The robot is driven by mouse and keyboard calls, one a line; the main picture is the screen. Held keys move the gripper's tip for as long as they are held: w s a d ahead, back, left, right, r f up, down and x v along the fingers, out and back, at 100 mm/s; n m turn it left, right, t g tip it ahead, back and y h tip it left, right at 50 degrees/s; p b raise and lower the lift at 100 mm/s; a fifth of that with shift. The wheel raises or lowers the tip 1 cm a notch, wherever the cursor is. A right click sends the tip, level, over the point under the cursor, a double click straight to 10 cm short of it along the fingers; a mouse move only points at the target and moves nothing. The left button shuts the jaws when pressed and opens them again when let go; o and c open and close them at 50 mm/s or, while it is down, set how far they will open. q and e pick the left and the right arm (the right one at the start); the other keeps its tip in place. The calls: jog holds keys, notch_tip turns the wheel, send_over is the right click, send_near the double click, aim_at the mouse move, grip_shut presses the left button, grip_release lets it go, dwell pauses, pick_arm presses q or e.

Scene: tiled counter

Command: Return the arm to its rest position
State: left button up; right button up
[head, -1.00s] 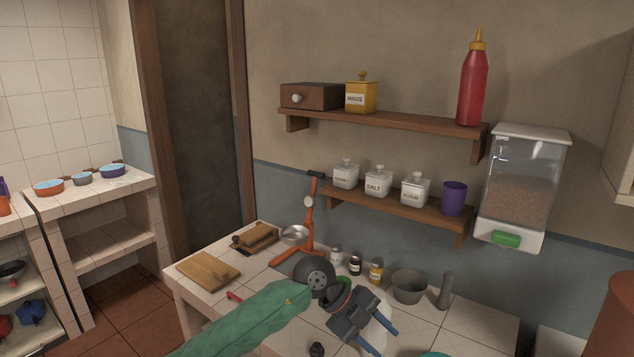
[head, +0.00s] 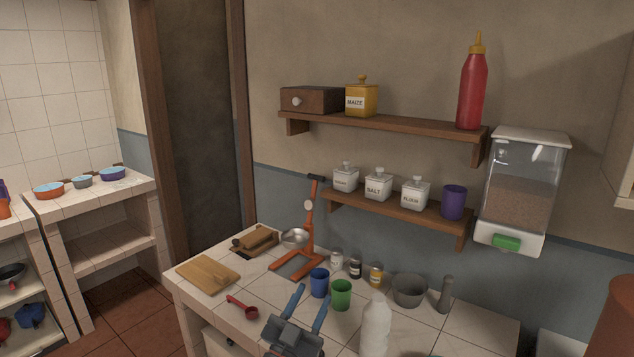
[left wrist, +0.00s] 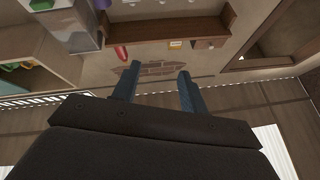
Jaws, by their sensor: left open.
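My left gripper (head: 309,310) is at the front of the tiled counter in the head view, its two blue fingers spread apart and pointing up toward the back. It is open, with nothing between the fingers. It also shows in the left wrist view (left wrist: 156,80), with its fingers apart against a distant background of shelf and wall. A blue cup (head: 319,283) and a green cup (head: 341,295) appear just beyond the fingertips. My right gripper is not in view.
A white bottle (head: 376,325) stands right of the gripper. A red scoop (head: 243,307) and cutting board (head: 207,273) lie to the left. An orange press stand (head: 305,240), small jars, a grey mortar (head: 409,290) and pestle (head: 444,294) line the back.

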pick_arm(q)
jog(key=s+a+f+n+g+y, duration=0.4)
jog(key=a+f+y, duration=0.3)
jog(key=f, duration=0.4)
jog(key=s+a+f+n+g+y, duration=0.3)
jog(key=s+a+f+n+y, duration=0.15)
jog(key=a+f, duration=0.5)
jog(key=s+a+f+m+g, duration=0.15)
jog(key=s+f+g, duration=0.4)
jog(key=s, duration=0.55)
jog(key=s+a+f+m+g, duration=0.1)
jog(key=s+a+f+g, duration=0.1)
jog(key=s+f+g, duration=0.6)
jog(key=s+d+f, duration=0.1)
jog(key=s+f, duration=0.1)
jog(key=f, duration=1.1)
jog(key=s+d+f, duration=0.1)
jog(key=s+f, duration=0.2)
jog(key=f, duration=1)
jog(key=s+d+f+t, duration=0.1)
jog(key=s+f, duration=0.1)
jog(key=f, duration=1.2)
jog(key=shift+s+d, duration=0.15)
jog(key=shift+s, duration=0.05)
